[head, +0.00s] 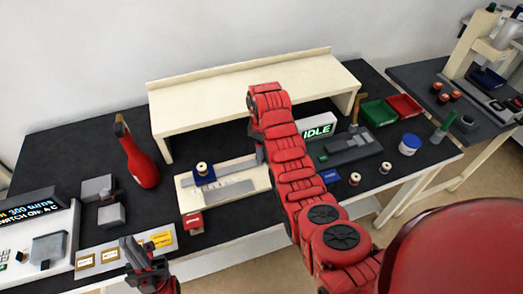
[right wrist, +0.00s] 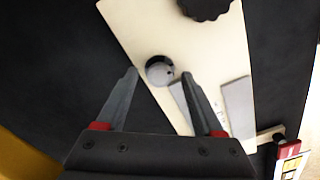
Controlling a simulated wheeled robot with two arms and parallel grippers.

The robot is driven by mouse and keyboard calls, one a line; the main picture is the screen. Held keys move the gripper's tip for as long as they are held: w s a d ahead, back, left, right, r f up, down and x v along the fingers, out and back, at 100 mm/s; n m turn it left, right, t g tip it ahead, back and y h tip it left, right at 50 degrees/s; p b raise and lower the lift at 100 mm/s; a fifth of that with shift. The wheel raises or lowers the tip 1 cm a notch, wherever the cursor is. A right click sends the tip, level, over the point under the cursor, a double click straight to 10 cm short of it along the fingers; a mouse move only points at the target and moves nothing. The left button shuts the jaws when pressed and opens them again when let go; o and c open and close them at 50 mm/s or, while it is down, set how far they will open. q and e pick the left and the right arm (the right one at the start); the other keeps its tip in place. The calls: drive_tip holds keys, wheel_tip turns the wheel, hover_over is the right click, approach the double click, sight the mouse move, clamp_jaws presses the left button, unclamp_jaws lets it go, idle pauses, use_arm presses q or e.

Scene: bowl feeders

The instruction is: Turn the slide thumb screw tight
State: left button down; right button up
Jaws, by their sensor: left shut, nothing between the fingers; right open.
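In the right wrist view the board (right wrist: 145,28) carries a grey round part (right wrist: 158,70) and a black knurled knob (right wrist: 206,6), cut off by the top edge. I cannot tell which is the slide thumb screw. My right gripper (right wrist: 160,73) is open, with the grey round part showing between its fingertips; contact is unclear. In the head view my arm hides most of it. My left gripper (head: 131,248) is shut and empty at the table's front left.
A cream raised shelf (head: 200,110) stands behind the board. Green (head: 378,113) and red (head: 404,106) bins stand at the right. A control box (head: 40,245) is at far left.

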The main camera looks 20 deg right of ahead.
wheel_tip(320, 180, up, 17)
drive_tip(key=p, duration=1.2)
drive_tip(key=shift+r+p, duration=0.15)
drive_tip(key=shift+p, duration=0.25)
